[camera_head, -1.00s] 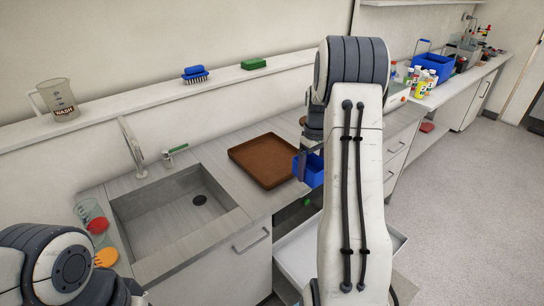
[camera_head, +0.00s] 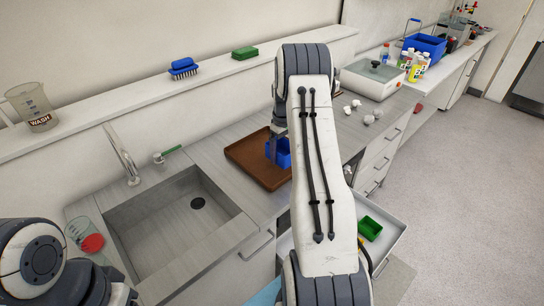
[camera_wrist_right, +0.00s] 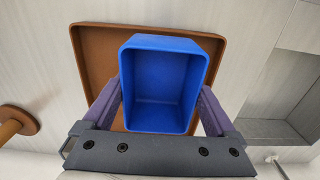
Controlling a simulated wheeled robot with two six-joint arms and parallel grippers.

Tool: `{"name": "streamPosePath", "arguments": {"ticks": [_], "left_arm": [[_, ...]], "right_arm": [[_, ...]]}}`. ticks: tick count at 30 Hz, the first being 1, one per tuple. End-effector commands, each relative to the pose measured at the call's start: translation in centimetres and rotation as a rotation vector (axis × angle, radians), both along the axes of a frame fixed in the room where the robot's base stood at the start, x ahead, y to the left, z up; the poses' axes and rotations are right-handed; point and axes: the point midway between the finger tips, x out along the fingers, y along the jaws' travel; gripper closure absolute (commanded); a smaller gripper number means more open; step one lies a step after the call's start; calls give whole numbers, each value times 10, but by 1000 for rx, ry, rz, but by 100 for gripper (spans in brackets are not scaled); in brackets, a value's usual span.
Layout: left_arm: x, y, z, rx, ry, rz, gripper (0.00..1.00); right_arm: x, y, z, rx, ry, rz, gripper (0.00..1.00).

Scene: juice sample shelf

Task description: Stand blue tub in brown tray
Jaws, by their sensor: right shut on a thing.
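The brown tray (camera_head: 243,152) lies on the counter to the right of the sink. The blue tub (camera_head: 283,158) is over the right part of the tray in the head view, partly hidden by my right arm. My right gripper (camera_head: 275,146) is shut on the tub. In the right wrist view the empty blue tub (camera_wrist_right: 163,85) sits between the two fingers of the gripper (camera_wrist_right: 160,108), with the tray (camera_wrist_right: 90,50) behind it. I cannot tell whether the tub touches the tray floor. My left arm shows at the lower left; its gripper is out of view.
The sink (camera_head: 180,215) with its tap (camera_head: 122,155) is left of the tray. An open drawer (camera_head: 392,238) with a green tub (camera_head: 370,228) is below right. A white device (camera_head: 372,78) and several small pale pieces stand on the counter beyond my right arm.

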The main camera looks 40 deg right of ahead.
Motion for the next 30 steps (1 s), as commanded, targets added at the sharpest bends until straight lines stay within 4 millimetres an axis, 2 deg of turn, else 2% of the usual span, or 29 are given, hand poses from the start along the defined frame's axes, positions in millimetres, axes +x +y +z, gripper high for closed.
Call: {"name": "streamPosePath", "arguments": {"ticks": [1, 3, 7, 18, 29, 30], "left_arm": [[0, 0, 8, 0, 0, 0, 50], [0, 0, 11, 0, 0, 1, 50], [0, 0, 14, 0, 0, 1, 50], [0, 0, 34, 0, 0, 2, 50], [0, 0, 28, 0, 0, 2, 50], [0, 0, 28, 0, 0, 1, 50]], "right_arm": [[10, 4, -4, 1, 1, 3, 64], [20, 8, -11, 0, 1, 2, 64], [30, 12, -18, 0, 0, 1, 64], [33, 15, -58, 0, 0, 3, 64], [33, 15, -65, 0, -1, 3, 64], [33, 15, -65, 0, -1, 3, 4]]}}
